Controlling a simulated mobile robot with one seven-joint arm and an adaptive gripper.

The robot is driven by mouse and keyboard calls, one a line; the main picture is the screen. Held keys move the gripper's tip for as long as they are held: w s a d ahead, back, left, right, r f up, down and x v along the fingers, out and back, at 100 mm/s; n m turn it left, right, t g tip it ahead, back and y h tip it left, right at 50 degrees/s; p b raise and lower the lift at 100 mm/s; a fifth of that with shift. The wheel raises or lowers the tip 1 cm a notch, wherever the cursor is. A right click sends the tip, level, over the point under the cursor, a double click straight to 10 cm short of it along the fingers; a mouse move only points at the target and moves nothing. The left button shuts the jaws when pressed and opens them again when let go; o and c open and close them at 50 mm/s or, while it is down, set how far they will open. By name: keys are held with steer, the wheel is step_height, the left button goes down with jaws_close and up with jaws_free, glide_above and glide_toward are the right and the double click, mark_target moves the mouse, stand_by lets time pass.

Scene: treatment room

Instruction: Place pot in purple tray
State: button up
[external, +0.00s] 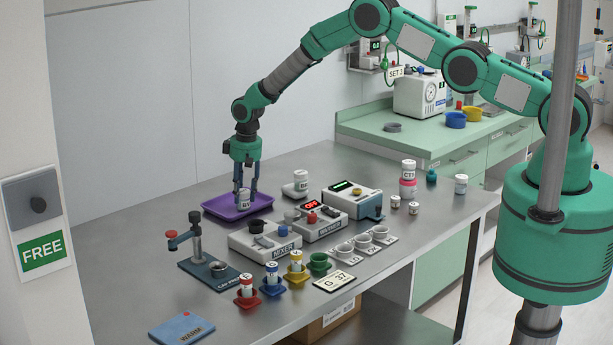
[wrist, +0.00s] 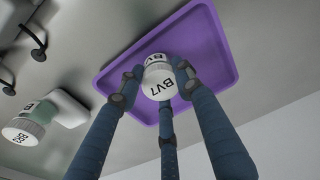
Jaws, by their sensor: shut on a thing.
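The pot is a small white jar (wrist: 159,80) with a lid marked BV7. The purple tray (wrist: 218,38) is a shallow rectangle under it in the wrist view. In the external view the tray (external: 264,203) lies at the far left of the steel table. My gripper (external: 246,191) points down over the tray. Its three dark fingers are shut around the pot (external: 244,199), also in the wrist view (wrist: 158,88). The pot is upright, within the tray's outline. I cannot tell whether its base touches the tray floor.
A jar marked BR3 (wrist: 23,131) stands on a white base right of the tray in the external view (external: 301,179). Coloured holders with vials (external: 272,279) line the front. Bare table lies left of the tray.

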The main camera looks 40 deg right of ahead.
mark_target(246, 192)
steer(key=shift+f, duration=0.1)
steer(key=o, duration=1.1)
steer(key=shift+o, duration=0.2)
step_height(246, 192, up, 12)
steer(key=s, duration=0.1)
steer(key=shift+b, duration=0.45)
steer(key=shift+s+d, duration=0.1)
stand_by(0.3)
